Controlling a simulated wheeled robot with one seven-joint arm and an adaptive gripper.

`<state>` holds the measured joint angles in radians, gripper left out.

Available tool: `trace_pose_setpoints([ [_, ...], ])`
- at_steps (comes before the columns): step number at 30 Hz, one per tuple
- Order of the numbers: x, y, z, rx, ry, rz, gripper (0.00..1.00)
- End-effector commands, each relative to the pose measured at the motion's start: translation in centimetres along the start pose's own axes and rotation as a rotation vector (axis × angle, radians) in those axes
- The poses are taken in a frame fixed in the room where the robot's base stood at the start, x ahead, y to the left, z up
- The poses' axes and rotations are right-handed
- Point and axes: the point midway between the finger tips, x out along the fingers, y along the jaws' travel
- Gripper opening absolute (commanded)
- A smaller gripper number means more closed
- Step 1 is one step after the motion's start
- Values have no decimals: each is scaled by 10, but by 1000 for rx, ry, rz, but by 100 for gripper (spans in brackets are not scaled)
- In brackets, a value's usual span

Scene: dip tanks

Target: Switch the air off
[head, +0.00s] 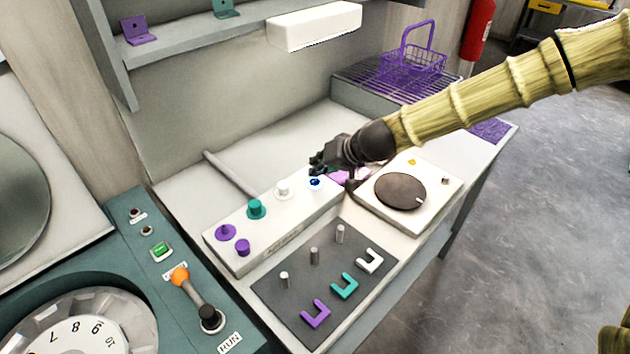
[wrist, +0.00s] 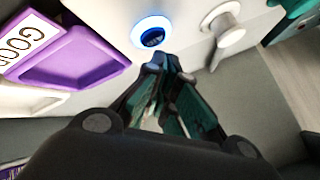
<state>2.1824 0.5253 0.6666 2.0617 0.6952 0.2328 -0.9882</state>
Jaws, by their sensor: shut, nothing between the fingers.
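A pale control box (head: 302,206) stands on the bench with a row of knobs and a round button with a glowing blue ring (head: 315,182) at its far right end. In the wrist view the ring (wrist: 152,34) is lit blue around a dark centre. My gripper (head: 317,166) is shut and empty, with its fingertips close to this button. In the wrist view the fingertips (wrist: 163,66) are just below the ring; I cannot tell whether they touch it. A white knob (head: 282,190) is beside the button, then a teal knob (head: 256,209). No label naming the air is readable.
A purple tray (wrist: 85,50) by a "GOOD" label is close beside the button. A white plate with a brown disc (head: 400,191) lies to the right. A dark mat (head: 275,290) with pegs and U-shaped pieces lies in front. A purple basket (head: 413,60) stands behind.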

Motion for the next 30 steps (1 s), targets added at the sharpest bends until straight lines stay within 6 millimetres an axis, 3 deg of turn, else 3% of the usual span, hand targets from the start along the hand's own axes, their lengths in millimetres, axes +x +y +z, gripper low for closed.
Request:
trace_pose_setpoints([
  [30,6,4,4,-1,0,0,0],
])
